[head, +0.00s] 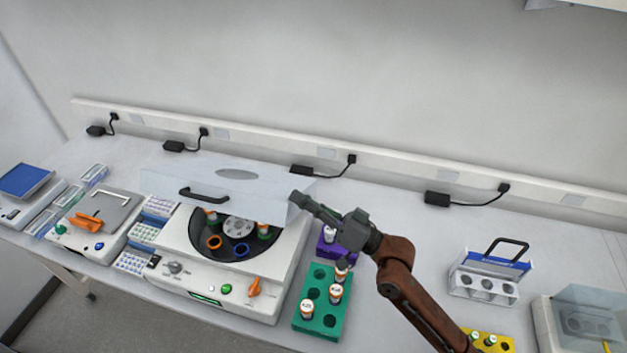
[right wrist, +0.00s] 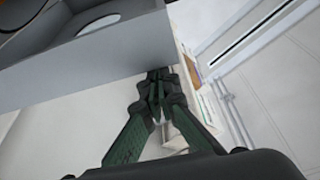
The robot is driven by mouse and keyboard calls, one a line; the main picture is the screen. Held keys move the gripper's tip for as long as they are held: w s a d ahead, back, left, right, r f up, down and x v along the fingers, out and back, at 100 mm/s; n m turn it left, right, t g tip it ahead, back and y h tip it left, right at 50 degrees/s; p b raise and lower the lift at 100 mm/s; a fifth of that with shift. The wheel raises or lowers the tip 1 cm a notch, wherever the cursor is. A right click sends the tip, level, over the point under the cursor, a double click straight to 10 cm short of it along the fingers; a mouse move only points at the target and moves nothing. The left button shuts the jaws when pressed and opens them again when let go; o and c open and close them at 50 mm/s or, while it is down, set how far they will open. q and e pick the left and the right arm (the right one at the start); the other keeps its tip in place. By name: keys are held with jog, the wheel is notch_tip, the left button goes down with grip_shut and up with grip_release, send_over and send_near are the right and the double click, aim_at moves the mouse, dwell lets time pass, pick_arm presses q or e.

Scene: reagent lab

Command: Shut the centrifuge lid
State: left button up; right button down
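The centrifuge (head: 215,275) is a white box with a dark round rotor (head: 237,250) holding several tubes and coloured rings. Its clear lid (head: 265,188) is raised over the back of the rotor, with a black handle (head: 204,194) on its front. My right gripper (head: 297,196) is at the lid's right end, fingers together. In the right wrist view the fingertips (right wrist: 160,78) are close by the lid's grey-looking edge (right wrist: 95,68); I cannot tell whether they touch. Nothing shows held between them. My left gripper is not in view.
A green rack (head: 319,327) with capped bottles and a purple rack (head: 326,250) stand right of the centrifuge, under my right arm. A blue-and-white tube carrier (head: 487,274) stands farther right. Tip racks (head: 135,262) stand close on the left. The bench behind my right arm is mostly clear.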

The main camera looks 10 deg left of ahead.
aim_at(288, 220)
jog(key=s+f, duration=0.2)
jog(key=s+a+f+b, duration=0.1)
jog(key=s+f, duration=0.1)
jog(key=shift+f, duration=0.25)
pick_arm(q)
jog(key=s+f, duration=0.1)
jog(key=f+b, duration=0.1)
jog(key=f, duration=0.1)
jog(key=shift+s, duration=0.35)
pick_arm(e)
jog(key=s+f, duration=0.2)
jog(key=f, duration=0.1)
jog(key=shift+s+f, duration=0.1)
jog(key=shift+f, duration=0.2)
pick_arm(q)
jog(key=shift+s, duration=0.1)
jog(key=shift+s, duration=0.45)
